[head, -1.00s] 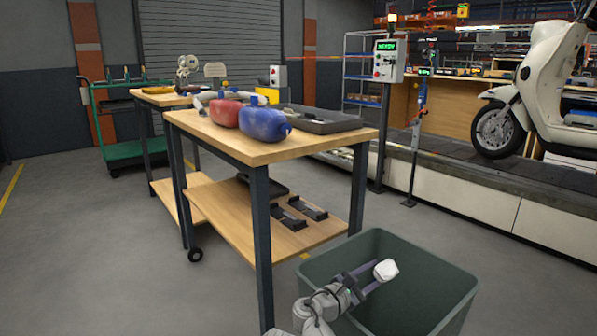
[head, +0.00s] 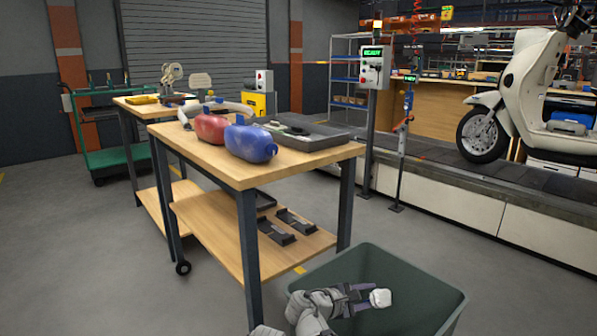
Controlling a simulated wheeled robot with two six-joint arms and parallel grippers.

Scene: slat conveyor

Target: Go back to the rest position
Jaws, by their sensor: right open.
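My right gripper (head: 372,296) reaches over the green-grey bin (head: 431,297) at the bottom of the head view. Its two dark fingers are apart. A small white object (head: 381,298) shows at the fingertips; I cannot tell whether it touches them or lies lower in the bin. My right arm comes in from the bottom edge, across the bin's near left side. My left gripper is not in view.
A two-level wooden table (head: 250,170) stands left of the bin, holding a red bottle (head: 209,129), a blue bottle (head: 250,143) and a dark tray (head: 325,141). The conveyor (head: 450,205) carries a cream scooter (head: 524,75).

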